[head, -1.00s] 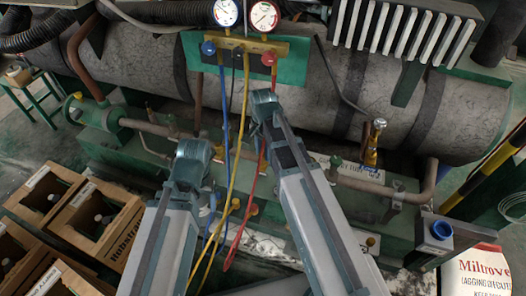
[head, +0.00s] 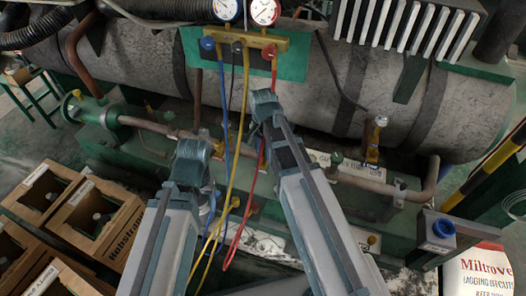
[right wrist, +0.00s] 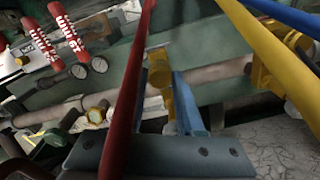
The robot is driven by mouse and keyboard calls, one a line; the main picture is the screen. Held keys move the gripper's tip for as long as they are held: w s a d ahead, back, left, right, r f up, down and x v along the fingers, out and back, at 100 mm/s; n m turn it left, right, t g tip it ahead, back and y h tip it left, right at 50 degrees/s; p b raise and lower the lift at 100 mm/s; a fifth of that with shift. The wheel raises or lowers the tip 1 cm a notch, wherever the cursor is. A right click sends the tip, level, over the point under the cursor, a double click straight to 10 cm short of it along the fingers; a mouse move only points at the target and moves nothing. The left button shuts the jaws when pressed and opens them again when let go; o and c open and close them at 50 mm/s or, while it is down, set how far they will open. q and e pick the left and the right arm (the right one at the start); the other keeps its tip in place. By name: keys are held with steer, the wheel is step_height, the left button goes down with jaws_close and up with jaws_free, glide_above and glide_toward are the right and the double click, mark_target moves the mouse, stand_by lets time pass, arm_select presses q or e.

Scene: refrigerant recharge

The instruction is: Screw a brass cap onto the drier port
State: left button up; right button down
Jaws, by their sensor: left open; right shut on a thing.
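My left gripper (head: 208,205) hangs below the left arm's elbow, in front of the green frame, open; its tips are partly hidden by my own arm and the hoses. My right gripper is hidden behind its arm in the head view. In the right wrist view my right gripper (right wrist: 163,100) has a blue finger on the right, the other largely behind the red hose. It is shut on a brass piece (right wrist: 160,70), seemingly the brass cap. A pipe lies behind it. Which fitting is the drier port I cannot tell.
Red, yellow and blue hoses (head: 243,150) hang from the gauge manifold (head: 240,42) close around both arms. A brass valve (head: 373,145) stands right of my right arm. Wooden crates (head: 105,220) stand at left, a blue-capped grey block (head: 440,232) at right.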

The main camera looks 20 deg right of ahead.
steer(key=shift+f, duration=0.15)
steer(key=shift+m, duration=1.9)
steer(key=m, duration=0.2)
steer(key=shift+m, duration=0.8)
steer(key=shift+m, duration=1.8)
